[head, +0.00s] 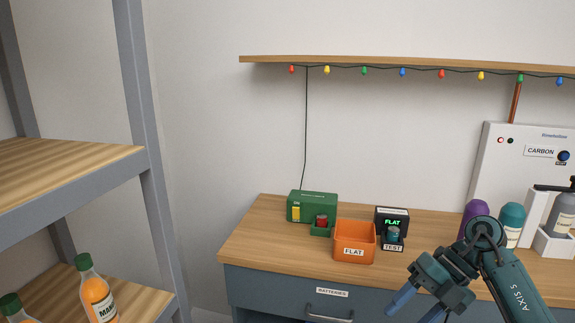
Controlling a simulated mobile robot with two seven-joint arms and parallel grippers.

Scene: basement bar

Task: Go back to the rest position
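My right gripper (410,314) hangs at the lower right, in front of the workbench (285,248). Its two blue fingers are apart with nothing seen between them, and the fingertips reach the bottom edge of the picture. My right arm comes in from the lower right corner, bent at the wrist. My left gripper is not in view. On the bench, an orange bin labelled FLAT (341,238) stands beside a black tester (398,215). The tester's display reads FLAT, and a teal battery (393,235) sits in its front.
A green box (305,206) with a red battery (322,220) stands at the bench's left. Purple (474,212) and teal (512,217) cylinders and a white CARBON panel (520,160) are at right. A shelf rack (150,180) with bottles (97,290) fills the left.

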